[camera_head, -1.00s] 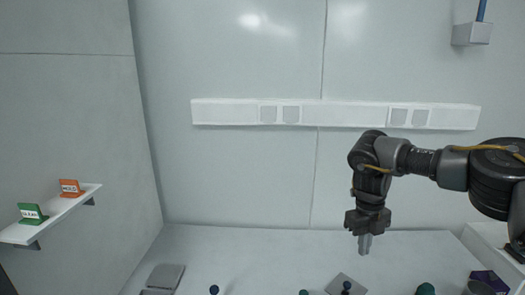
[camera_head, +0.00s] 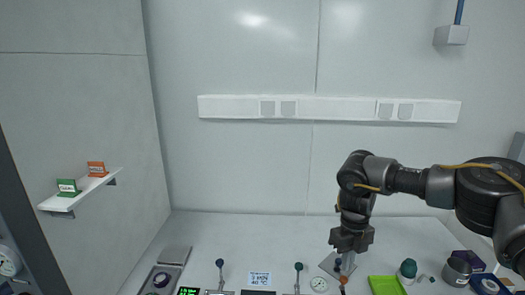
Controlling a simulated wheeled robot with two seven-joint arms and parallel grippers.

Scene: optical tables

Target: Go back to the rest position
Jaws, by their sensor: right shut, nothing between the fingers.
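My right gripper (camera_head: 347,262) hangs from my right arm, which comes in from the right edge. It points down over the right part of the white table (camera_head: 225,230). Its fingers are together with nothing between them. Behind its fingertips stands a grey plate (camera_head: 328,264) with a dark-knobbed part, partly hidden by the gripper. I cannot tell from this angle how far above the plate the fingertips are. My left gripper is not in view.
Levers with a blue knob (camera_head: 220,263) and a green knob (camera_head: 298,267) stand along the front. A green tray (camera_head: 386,286), a dark green ball (camera_head: 408,268) and a grey cup (camera_head: 457,271) are at right. A wall shelf (camera_head: 85,189) holds two signs. The table's back is clear.

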